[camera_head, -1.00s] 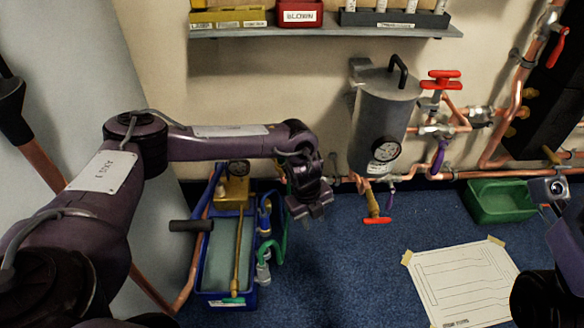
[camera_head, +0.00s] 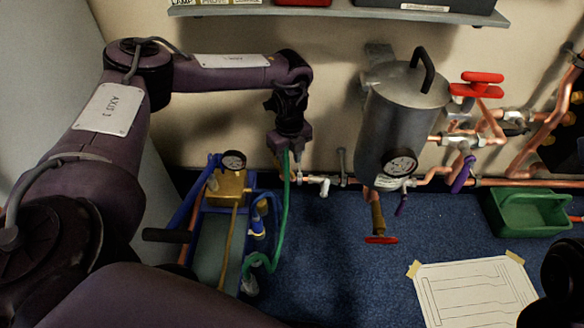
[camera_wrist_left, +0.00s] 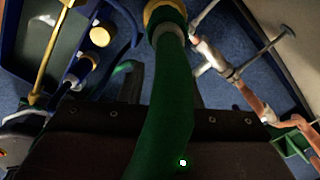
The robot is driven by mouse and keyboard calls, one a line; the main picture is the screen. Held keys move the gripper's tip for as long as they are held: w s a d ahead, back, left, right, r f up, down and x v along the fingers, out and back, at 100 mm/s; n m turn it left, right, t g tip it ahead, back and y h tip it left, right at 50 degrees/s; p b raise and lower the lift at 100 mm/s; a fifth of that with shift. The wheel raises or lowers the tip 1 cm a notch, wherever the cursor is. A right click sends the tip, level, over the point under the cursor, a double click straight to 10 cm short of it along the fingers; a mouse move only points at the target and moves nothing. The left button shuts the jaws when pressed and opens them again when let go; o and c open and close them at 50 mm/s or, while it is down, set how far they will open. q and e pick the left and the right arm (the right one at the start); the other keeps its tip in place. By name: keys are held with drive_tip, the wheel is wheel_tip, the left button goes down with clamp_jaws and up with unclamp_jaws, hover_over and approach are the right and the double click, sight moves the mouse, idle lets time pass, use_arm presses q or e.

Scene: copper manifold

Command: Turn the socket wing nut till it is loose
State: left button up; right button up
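My left gripper (camera_head: 290,145) points down at the wall-side end of the green hose (camera_head: 282,210), beside the low copper pipe. In the left wrist view the green hose (camera_wrist_left: 165,95) runs up the middle, passing between my fingers, which look apart. A brass-coloured collar (camera_wrist_left: 165,12) sits at the hose's far end, beyond the fingertips. I cannot make out the socket wing nut's wings; my gripper hides that spot in the head view. I see no clear contact between fingers and collar.
A blue pump tray (camera_wrist_left: 70,35) with a brass block and gauge (camera_head: 233,160) stands left of my gripper. A grey tank (camera_head: 400,115) with valves hangs to the right. A green bin (camera_head: 525,228) and a taped paper sheet (camera_head: 475,295) lie on the blue floor.

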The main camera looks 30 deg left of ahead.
sight(290, 171)
use_arm(q)
wheel_tip(290, 171, down, 4)
drive_tip(key=shift+f+b, duration=0.2)
drive_tip(key=shift+b, duration=0.65)
drive_tip(key=shift+c, duration=0.3)
clamp_jaws()
